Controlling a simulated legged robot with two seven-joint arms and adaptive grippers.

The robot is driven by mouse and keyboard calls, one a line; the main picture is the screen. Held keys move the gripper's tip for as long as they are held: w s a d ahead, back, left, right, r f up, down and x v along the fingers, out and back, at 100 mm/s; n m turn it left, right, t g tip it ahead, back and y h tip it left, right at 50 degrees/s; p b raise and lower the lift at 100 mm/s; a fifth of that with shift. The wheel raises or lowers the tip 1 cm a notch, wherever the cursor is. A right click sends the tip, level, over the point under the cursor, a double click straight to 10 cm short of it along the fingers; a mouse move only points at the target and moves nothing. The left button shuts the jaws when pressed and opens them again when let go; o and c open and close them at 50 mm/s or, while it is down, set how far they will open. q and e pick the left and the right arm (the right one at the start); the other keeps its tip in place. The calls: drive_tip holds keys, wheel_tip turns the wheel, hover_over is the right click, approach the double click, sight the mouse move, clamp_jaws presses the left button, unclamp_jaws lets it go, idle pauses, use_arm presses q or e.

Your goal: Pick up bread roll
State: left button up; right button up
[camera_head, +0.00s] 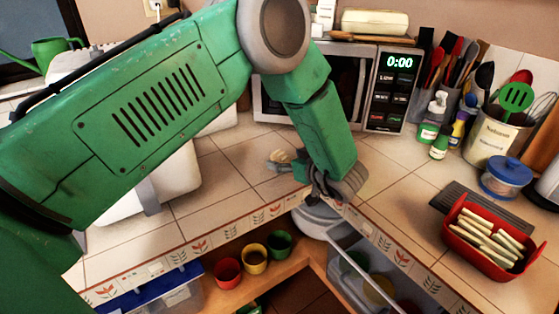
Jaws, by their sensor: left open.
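A small beige-brown lump (279,159), which looks like the bread roll, lies on the tiled counter in front of the microwave. It is small and unclear, and my left arm hides part of the area beside it. My left arm comes in from the left and crosses the view, its last link pointing down. My left gripper (322,184) is open, low over the counter near its front corner, just right of and nearer than the lump. The link and wrist hide much of its fingers. I cannot tell whether anything lies between them. My right gripper is not in view.
The microwave (391,88) stands behind. At right are bottles (432,118), a utensil pot (492,137), a blue-lidded jar (505,178) and a red basket (460,238). Red, yellow and green cups (254,260) stand on a shelf below. Bare counter (395,165) lies right of the gripper.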

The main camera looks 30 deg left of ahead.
sight(285, 159)
use_arm(q)
drive_tip(key=x, duration=0.3)
drive_tip(key=shift+w+f, duration=0.3)
drive_tip(key=shift+w, duration=0.1)
drive_tip(key=shift+d, duration=0.1)
drive_tip(key=shift+a+f, duration=0.1)
drive_tip(key=shift+a, duration=0.3)
drive_tip(key=c, duration=1.2)
